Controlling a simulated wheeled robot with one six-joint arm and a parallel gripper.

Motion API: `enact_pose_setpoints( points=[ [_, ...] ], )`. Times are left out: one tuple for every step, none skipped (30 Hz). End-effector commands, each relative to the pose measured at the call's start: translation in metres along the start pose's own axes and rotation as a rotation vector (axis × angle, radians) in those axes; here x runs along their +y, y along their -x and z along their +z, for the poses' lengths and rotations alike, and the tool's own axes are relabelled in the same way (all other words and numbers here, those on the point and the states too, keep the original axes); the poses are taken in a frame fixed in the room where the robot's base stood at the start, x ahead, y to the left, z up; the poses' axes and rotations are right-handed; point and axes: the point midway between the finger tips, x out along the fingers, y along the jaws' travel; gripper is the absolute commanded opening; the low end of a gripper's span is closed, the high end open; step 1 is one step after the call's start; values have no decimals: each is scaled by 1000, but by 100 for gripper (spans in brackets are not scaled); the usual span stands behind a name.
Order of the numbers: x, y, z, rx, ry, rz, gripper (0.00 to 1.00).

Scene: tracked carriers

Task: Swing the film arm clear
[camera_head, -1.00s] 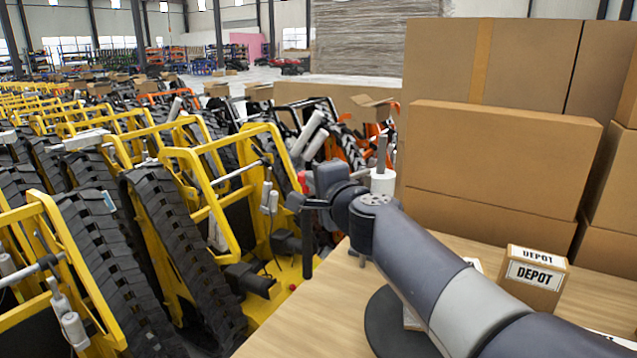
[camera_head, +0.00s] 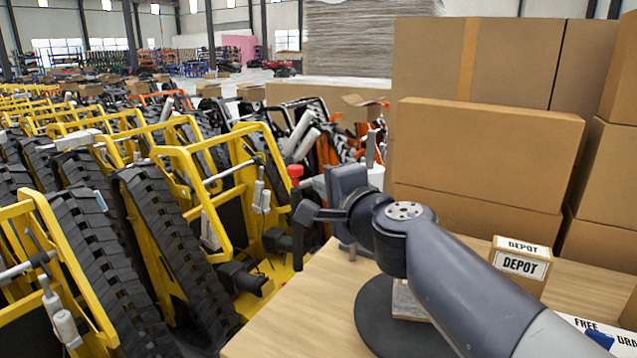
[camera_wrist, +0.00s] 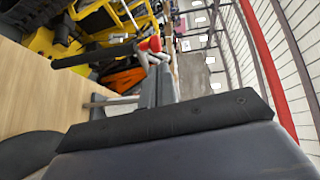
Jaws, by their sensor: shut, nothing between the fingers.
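A dark upright bar with a red knob (camera_head: 295,171), which I take to be the film arm, stands at the table's left edge in the head view. In the wrist view, its dark bar (camera_wrist: 95,56) lies across the picture, with the red knob at its right end. My gripper (camera_head: 306,212) is shut and empty, just right of the bar below the knob in the head view. I cannot tell whether it touches the bar. My wrist hides part of a whitish roll (camera_head: 376,178) with a grey rod above it.
My arm reaches across a wooden table (camera_head: 285,322) from the lower right. A DEPOT box (camera_head: 522,266) stands right of the arm, before large cartons (camera_head: 485,150). A black disc (camera_head: 375,325) lies under the arm. Yellow tracked carriers (camera_head: 185,155) crowd the left side.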

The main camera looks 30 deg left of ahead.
Motion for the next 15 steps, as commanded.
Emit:
enact_pose_setpoints(
  points=[
    [0, 8, 3, -1, 0, 0, 0],
    [0, 12, 4, -1, 0, -1, 0],
    [-1, 16, 6, -1, 1, -1, 0],
    [-1, 20, 7, -1, 1, 1, 0],
    [-1, 22, 8, -1, 1, 0, 0],
    [-1, 26, 9, -1, 0, 0, 0],
    [-1, 28, 10, -1, 0, 1, 0],
    [-1, 29, 10, -1, -1, 1, 0],
    [-1, 31, 11, 0, -1, 1, 0],
    [-1, 32, 11, 0, 0, 1, 0],
    [-1, 33, 11, 0, 0, 0, 0],
    [-1, 34, 12, 0, 0, 1, 0],
    [-1, 34, 12, 0, 0, 1, 0],
    [-1, 34, 12, 0, 0, 1, 0],
    [-1, 34, 12, 0, 0, 1, 0]
  ],
)
